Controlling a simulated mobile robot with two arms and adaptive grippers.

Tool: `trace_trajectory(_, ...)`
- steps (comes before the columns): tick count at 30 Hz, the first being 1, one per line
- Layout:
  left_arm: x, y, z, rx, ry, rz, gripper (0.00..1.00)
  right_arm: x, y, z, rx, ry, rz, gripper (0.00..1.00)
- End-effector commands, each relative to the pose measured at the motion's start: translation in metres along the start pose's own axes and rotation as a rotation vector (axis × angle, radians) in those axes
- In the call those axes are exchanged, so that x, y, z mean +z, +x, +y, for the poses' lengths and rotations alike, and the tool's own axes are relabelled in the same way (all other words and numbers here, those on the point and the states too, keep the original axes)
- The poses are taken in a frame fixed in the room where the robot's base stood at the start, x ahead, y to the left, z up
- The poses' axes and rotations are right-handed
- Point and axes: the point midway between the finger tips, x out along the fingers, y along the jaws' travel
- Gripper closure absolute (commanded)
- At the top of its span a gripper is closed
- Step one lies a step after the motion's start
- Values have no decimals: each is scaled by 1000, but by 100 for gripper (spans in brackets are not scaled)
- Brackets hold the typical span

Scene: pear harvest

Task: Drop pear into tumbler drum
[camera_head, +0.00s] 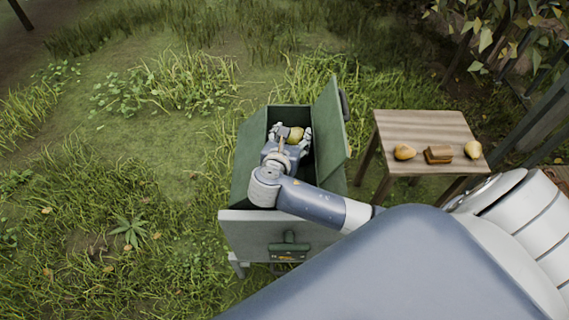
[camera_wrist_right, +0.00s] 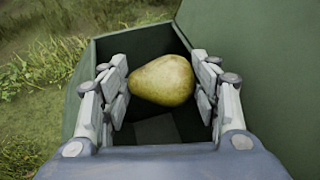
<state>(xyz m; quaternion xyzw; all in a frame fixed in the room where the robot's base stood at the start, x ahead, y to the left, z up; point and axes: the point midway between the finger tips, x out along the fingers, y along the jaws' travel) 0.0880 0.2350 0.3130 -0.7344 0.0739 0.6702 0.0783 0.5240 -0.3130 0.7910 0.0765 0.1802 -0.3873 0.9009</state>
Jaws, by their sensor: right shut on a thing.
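A yellow-green pear (camera_head: 295,135) is held between the fingers of my right gripper (camera_head: 290,133), over the opening of the green tumbler drum (camera_head: 246,150). In the right wrist view the pear (camera_wrist_right: 162,80) lies sideways between the two finger pads of the gripper (camera_wrist_right: 160,85), touching them. The dark inside of the drum (camera_wrist_right: 140,45) shows around and below the pear. The drum's door (camera_head: 331,118) stands open on the right side. My left gripper is not in view.
A wooden table (camera_head: 390,122) stands right of the drum. On it are a pear (camera_head: 404,152), a small brown block-like object (camera_head: 438,154) and another pear (camera_head: 473,150). Grass surrounds the drum, with open room to the left. A dark fence-like structure (camera_head: 540,105) stands at the far right.

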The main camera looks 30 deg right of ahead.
Motion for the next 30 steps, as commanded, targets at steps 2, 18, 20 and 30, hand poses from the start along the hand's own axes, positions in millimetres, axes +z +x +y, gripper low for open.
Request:
trace_trajectory(2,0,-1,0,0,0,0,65,1,0,0,0,1,-1,69)
trace_trajectory(18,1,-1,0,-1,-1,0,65,0,-1,0,1,0,1,20)
trace_trajectory(20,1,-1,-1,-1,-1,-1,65,0,-3,0,1,0,1,20)
trace_trajectory(30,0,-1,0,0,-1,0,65,0,-63,1,4,4,3,20)
